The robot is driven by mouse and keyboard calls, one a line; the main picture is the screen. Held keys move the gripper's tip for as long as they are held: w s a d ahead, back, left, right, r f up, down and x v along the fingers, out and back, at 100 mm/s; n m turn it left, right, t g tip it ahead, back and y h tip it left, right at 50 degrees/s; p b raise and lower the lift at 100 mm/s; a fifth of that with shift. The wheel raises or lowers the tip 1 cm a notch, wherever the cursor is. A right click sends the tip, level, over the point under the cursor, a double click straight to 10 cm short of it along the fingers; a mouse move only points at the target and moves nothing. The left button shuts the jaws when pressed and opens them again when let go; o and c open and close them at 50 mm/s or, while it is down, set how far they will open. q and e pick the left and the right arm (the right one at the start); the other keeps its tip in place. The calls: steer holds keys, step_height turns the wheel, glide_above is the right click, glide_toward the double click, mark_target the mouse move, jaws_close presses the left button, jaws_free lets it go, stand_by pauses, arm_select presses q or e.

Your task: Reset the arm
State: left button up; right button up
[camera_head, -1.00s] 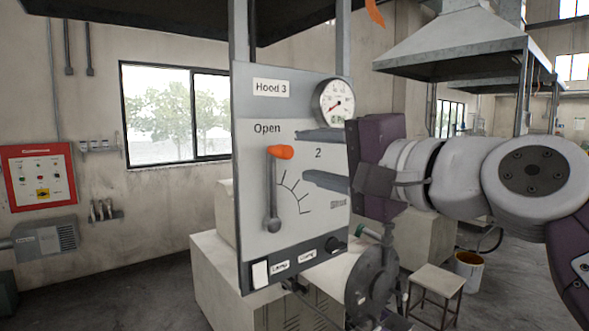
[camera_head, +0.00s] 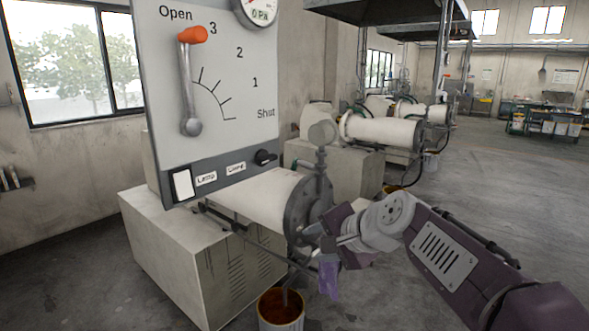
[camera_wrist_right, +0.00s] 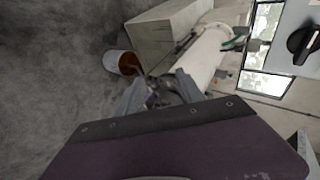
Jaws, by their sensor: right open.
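My right gripper (camera_head: 318,256) is open and empty, low in the head view, to the right of and below the hood panel (camera_head: 235,110). It is apart from the panel and lever and appears in front of the mill's end flange. In the right wrist view, its two spread fingers (camera_wrist_right: 160,93) have nothing between them. The panel's lever (camera_head: 188,90), with an orange knob (camera_head: 193,35), stands nearly upright at the Open end, by the 3. My left gripper is not in view.
A pale mill cylinder (camera_head: 262,193) on a box base (camera_head: 180,250) stands below the panel. A bucket of reddish-brown liquid (camera_head: 281,312) is on the floor below my gripper, also in the right wrist view (camera_wrist_right: 112,62). The floor at right is open.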

steer(key=s+d+f+n+g+h+b, duration=0.1)
steer(key=s+d+f, duration=0.15)
steer(key=f, duration=0.55)
steer(key=s+d+f+g+h+b, duration=0.1)
steer(key=s+d+f+g, duration=0.15)
steer(key=f, duration=0.55)
steer(key=s+d+f+n+g+h, duration=0.1)
steer(key=s+d+f+n, duration=0.3)
steer(key=s+f, duration=0.4)
steer(key=s+d+f+n+g+h, duration=0.2)
steer(key=s+d+f+n+g, duration=0.1)
steer(key=s+f, duration=0.5)
steer(key=shift+s+d+f+n, duration=0.15)
steer(key=shift+d+f+n, duration=0.5)
steer(key=shift+f, duration=0.25)
steer(key=shift+o, duration=0.4)
